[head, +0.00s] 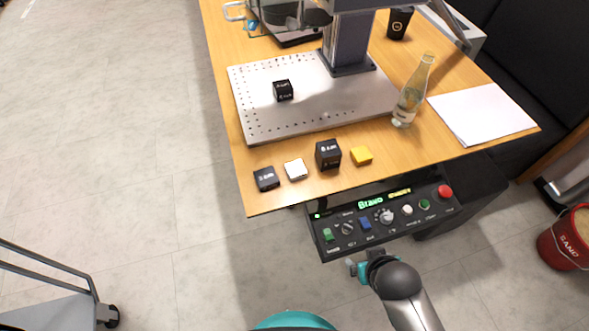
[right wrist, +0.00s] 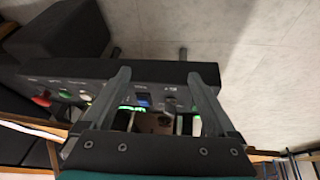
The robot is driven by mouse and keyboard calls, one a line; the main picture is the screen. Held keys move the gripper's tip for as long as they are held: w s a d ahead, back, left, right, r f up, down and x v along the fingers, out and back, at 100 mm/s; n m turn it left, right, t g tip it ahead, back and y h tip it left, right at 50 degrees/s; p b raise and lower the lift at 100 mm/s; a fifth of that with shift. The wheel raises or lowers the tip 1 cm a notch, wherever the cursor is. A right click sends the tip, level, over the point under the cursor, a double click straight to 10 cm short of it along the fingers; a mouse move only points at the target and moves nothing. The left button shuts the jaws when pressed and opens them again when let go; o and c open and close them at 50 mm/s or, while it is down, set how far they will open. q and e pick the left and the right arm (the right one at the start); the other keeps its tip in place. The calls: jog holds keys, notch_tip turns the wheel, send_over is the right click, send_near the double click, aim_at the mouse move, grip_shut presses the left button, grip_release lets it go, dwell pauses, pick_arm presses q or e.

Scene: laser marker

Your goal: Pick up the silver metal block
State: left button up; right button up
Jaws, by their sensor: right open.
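The silver metal block (head: 296,169) lies near the front edge of the wooden table, between a dark block (head: 266,178) on its left and a taller black block (head: 328,154) on its right. My right gripper (head: 359,268) is below and in front of the table, by the control panel, well apart from the block. In the right wrist view its two fingers (right wrist: 155,80) are spread with nothing held between them, and the panel shows behind them. The block cannot be made out in that view. My left gripper is not in view.
A yellow block (head: 361,156) sits right of the black one. Behind stands a perforated metal plate (head: 330,120) with another black block (head: 283,90) on it. A glass bottle (head: 411,92) stands at the plate's right. The control panel (head: 380,217) juts out below the table edge.

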jog(key=w+a+r+t+y, duration=0.2)
jog(key=w+a+r+t, duration=0.2)
jog(key=w+r+t, duration=0.3)
jog(key=n+y, duration=0.3)
jog(key=y, duration=0.1)
send_near(296, 169)
jog(key=w+f+b, duration=0.1)
jog(key=w+a+b, duration=0.1)
jog(key=w, duration=0.1)
jog(key=shift+f+t, duration=0.3)
jog(key=shift+f, duration=0.1)
jog(key=b+x, duration=0.1)
jog(key=x, duration=0.2)
jog(key=shift+w+a+f+b, duration=0.15)
jog(key=shift+w+a+b, duration=0.1)
jog(key=shift+a+b, duration=0.1)
jog(key=shift+w+a+f, duration=0.2)
jog(key=shift+w, duration=0.3)
jog(key=c, duration=1.5)
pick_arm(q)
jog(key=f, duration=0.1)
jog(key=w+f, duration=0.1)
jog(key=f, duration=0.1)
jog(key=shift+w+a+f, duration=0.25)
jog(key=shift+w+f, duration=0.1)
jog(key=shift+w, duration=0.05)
pick_arm(e)
grip_shut()
